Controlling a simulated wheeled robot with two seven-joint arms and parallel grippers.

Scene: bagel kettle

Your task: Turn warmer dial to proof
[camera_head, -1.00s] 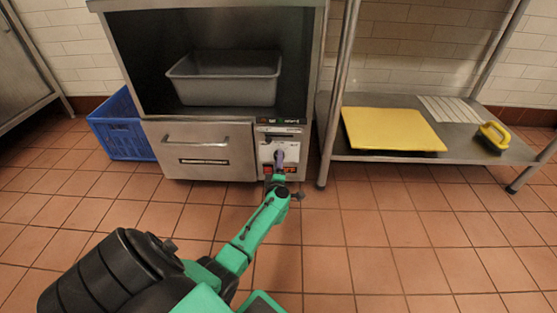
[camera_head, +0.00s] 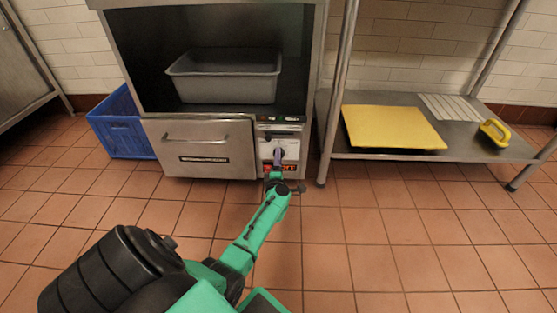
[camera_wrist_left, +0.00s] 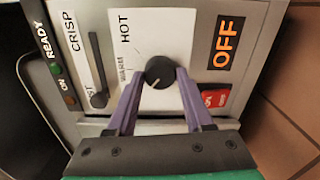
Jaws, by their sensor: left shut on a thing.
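The warmer dial (camera_wrist_left: 159,69) is a round black knob with a short white pointer line, on a white plate on the warmer's front panel. In the left wrist view the line points toward the bottom of the picture, slightly left. "HOT" and "WARM" are printed on the plate; no proof mark is readable. My left gripper (camera_wrist_left: 160,76) has its purple fingers on both sides of the dial, shut on it. In the head view the left gripper (camera_head: 278,157) is at the panel (camera_head: 292,150) and covers most of the dial. My right gripper is not in view.
Beside the dial are an orange "OFF" sign (camera_wrist_left: 226,42), a red switch (camera_wrist_left: 216,99) and a slider (camera_wrist_left: 98,80). A metal pan (camera_head: 225,85) sits in the warmer above a drawer (camera_head: 200,160). A blue crate (camera_head: 122,138) stands left, a steel shelf (camera_head: 470,150) right.

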